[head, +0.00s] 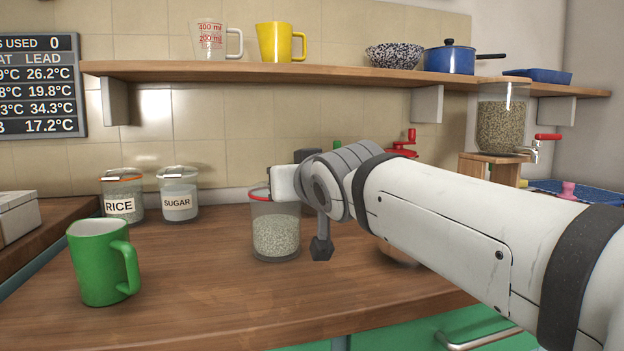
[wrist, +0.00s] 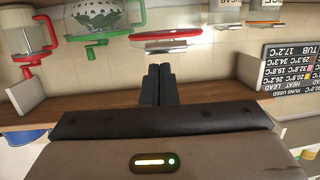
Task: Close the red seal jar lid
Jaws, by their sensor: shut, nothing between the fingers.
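The red-seal jar (head: 276,238) is clear glass with pale grains inside and stands upright on the wooden counter. Its red rim shows at the left; my wrist covers the rest of its top. In the wrist view, which is upside down, the red seal (wrist: 166,34) shows as a thin band with a shiny metal piece beside it. I cannot tell how far the lid is from closed. My gripper (wrist: 158,72) is shut and empty, its black fingers pointing towards the jar, with a visible gap in the picture. In the head view my arm hides the fingers.
Rice (head: 122,196) and sugar (head: 178,193) jars stand left of the red-seal jar. A green mug (head: 103,262) is at the front left. A wooden shelf (head: 300,72) runs above.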

